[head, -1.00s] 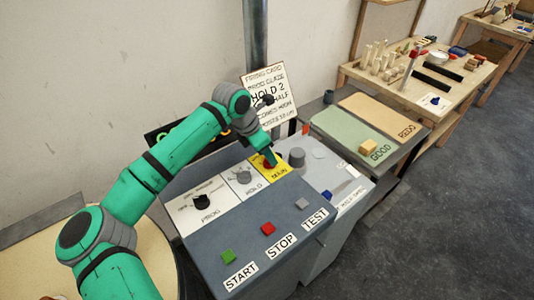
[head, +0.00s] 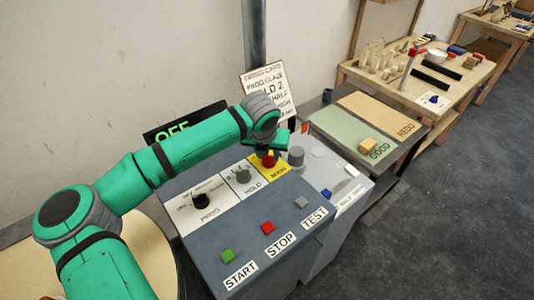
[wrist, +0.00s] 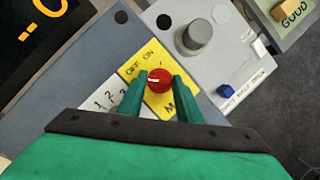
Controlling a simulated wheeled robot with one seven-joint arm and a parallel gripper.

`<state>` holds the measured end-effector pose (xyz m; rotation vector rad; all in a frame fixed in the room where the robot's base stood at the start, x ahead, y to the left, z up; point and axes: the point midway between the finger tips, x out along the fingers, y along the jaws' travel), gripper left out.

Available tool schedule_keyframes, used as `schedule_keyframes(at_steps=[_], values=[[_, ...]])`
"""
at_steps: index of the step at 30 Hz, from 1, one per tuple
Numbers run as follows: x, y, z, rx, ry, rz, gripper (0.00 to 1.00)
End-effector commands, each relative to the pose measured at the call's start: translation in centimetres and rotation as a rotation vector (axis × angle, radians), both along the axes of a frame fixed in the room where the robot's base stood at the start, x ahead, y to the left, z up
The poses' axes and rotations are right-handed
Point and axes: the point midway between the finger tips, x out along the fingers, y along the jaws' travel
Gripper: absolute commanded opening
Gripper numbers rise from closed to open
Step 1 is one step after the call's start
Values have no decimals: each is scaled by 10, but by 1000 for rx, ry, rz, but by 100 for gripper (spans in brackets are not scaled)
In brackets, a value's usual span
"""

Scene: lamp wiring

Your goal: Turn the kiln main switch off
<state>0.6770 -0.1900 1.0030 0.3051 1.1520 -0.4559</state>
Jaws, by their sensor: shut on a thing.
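The kiln main switch is a round red knob (head: 268,160) on the yellow MAIN plate (head: 279,171) of the grey control console. In the wrist view the red knob (wrist: 159,79) sits between my two green fingertips, with a short pale mark on its face. OFF and ON are printed on the yellow plate (wrist: 157,104) beside it. I cannot tell surely which word the mark points to. My gripper (wrist: 159,82) is shut on the knob from above. In the head view my wrist partly covers it.
The PROG dial (head: 200,201) and HOLD dial (head: 242,176) are left of the switch. START (head: 228,255), STOP (head: 267,228) and TEST (head: 301,203) buttons lie in front. A grey knob (head: 296,156) stands close on the right. A card (head: 267,92) leans behind.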

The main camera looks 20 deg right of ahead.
Motion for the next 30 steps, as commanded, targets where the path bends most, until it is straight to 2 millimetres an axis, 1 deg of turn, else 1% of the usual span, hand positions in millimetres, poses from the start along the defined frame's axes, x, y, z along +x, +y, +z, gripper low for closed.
schedule_keyframes(at_steps=[1, 9, 23, 24, 25, 26, 30], values=[[1, -2, 3, -4, -7, 17, 10], [1, -4, 3, -5, -7, 83, 10], [1, -1, 2, -6, -5, 96, 10], [1, -1, 2, -6, -5, 96, 42], [1, -1, 2, -6, -5, 96, 49], [1, -1, 2, -5, -4, 96, 51], [1, 0, 1, -3, -3, 98, 51]])
